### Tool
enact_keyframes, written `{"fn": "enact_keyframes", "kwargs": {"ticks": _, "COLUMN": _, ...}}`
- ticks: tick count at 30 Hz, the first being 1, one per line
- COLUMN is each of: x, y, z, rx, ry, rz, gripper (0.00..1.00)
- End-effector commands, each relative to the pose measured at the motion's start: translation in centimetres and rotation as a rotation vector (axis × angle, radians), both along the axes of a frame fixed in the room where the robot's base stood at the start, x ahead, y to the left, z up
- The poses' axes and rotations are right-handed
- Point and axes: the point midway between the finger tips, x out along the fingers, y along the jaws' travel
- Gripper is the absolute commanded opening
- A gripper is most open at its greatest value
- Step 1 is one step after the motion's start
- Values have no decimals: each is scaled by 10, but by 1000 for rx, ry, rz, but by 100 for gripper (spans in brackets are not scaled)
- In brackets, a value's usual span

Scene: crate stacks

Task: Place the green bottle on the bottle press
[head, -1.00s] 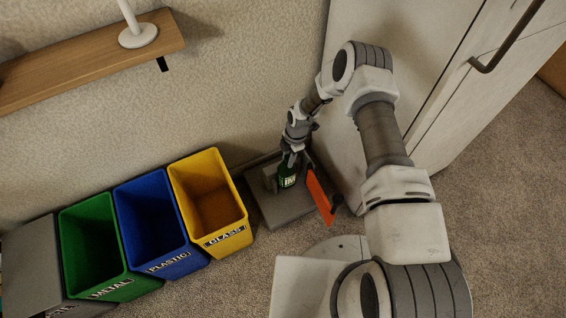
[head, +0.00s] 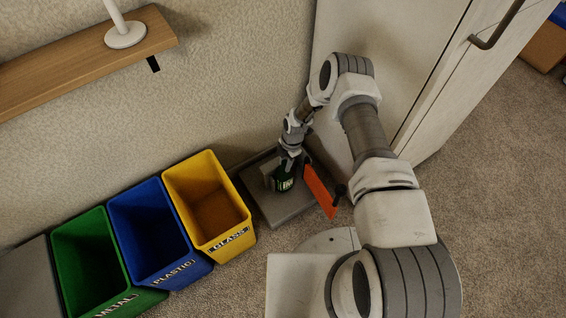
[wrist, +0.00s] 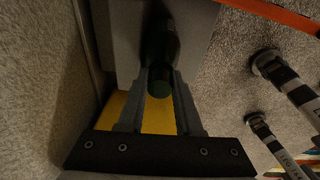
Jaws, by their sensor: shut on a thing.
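The green bottle (head: 284,184) with a pale label is in my gripper (head: 287,170), over the grey base of the bottle press (head: 282,211). The press has an orange lever (head: 319,190) with a dark knob, just right of the bottle. In the wrist view the dark green bottle (wrist: 160,40) lies between the two fingers of my gripper (wrist: 160,74), with the grey press (wrist: 122,40) behind it. I cannot tell whether the bottle touches the base. The bottle's upper part is hidden by my gripper in the head view.
Yellow glass (head: 238,236), blue plastic (head: 188,271) and green metal (head: 130,303) bins stand left of the press. A white cabinet (head: 400,60) stands close behind my arm on the right. A wooden shelf (head: 80,65) is on the wall. Carpet (head: 500,180) is free at right.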

Motion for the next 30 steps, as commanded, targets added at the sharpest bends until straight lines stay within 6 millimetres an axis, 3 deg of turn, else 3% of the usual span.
{"fn": "enact_keyframes", "kwargs": {"ticks": 8, "x": 0, "y": 0, "z": -2, "rx": 1, "ry": 1, "rz": 0, "gripper": 7}}
{"fn": "enact_keyframes", "kwargs": {"ticks": 9, "x": 0, "y": 0, "z": -3, "rx": 1, "ry": 1, "rz": 0, "gripper": 36}}
{"fn": "enact_keyframes", "kwargs": {"ticks": 14, "x": 0, "y": 0, "z": -3, "rx": 0, "ry": 0, "rz": 0, "gripper": 64}}
{"fn": "enact_keyframes", "kwargs": {"ticks": 25, "x": 0, "y": 0, "z": 1, "rx": 0, "ry": 0, "rz": 1, "gripper": 64}}
{"fn": "enact_keyframes", "kwargs": {"ticks": 30, "x": 2, "y": -3, "z": 32, "rx": 1, "ry": -2, "rz": 1, "gripper": 64}}
